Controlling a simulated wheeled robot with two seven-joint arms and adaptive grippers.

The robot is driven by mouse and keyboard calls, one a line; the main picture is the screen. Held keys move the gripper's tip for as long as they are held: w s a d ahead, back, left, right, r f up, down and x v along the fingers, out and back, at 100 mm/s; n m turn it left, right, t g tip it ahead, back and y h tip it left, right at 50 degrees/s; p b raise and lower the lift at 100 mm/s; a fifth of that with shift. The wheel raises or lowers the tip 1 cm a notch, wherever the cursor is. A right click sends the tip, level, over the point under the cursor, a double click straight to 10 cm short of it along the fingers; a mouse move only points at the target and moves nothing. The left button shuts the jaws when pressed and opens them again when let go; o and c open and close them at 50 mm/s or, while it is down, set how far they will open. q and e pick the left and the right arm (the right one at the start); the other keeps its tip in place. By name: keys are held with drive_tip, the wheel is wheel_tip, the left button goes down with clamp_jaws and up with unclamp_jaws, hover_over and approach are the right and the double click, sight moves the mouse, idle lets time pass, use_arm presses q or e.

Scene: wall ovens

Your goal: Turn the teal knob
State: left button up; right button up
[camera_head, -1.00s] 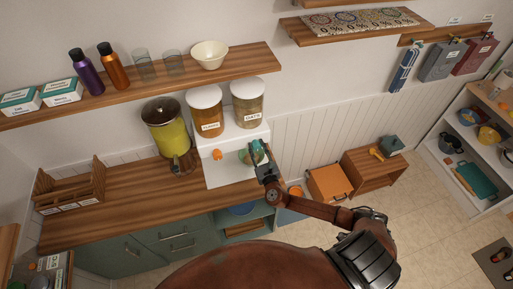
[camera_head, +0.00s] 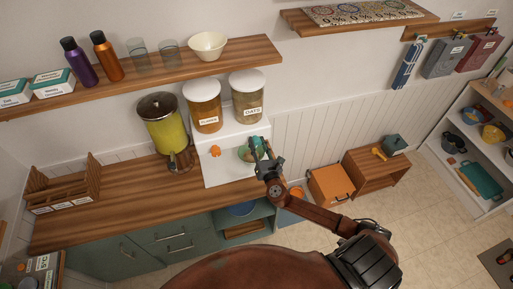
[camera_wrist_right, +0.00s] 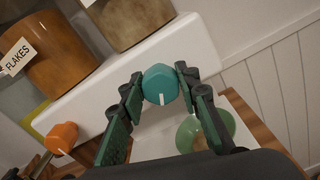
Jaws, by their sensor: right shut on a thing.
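The teal knob (camera_wrist_right: 160,84) sits on the front of the white dispenser, below the jars, with a white mark on its face pointing down. It also shows in the head view (camera_head: 257,142), partly hidden by my gripper. My right gripper (camera_wrist_right: 160,82) has one finger on each side of the knob and is shut on it. In the head view my right gripper (camera_head: 261,158) reaches in from the lower right. My left gripper is not in view.
An orange knob (camera_head: 215,151) is to the left on the same dispenser (camera_head: 231,137). A green bowl (camera_wrist_right: 213,128) stands just below my fingers. Jars labelled FLAKES (camera_head: 202,105) and OATS (camera_head: 247,95) sit on top.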

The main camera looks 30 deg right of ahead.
drive_tip(key=m+b, duration=0.3)
drive_tip(key=shift+f+m, duration=0.25)
drive_tip(key=shift+m, duration=0.05)
drive_tip(key=shift+r+m+b, duration=0.15)
drive_tip(key=shift+m+b, duration=0.75)
drive_tip(key=shift+m, duration=0.6)
drive_tip(key=o, duration=1.1)
drive_tip(key=shift+o, duration=0.2)
drive_tip(key=shift+s, duration=0.15)
drive_tip(key=v, duration=1.1)
drive_tip(key=shift+s, duration=0.4)
drive_tip(key=shift+a, duration=0.15)
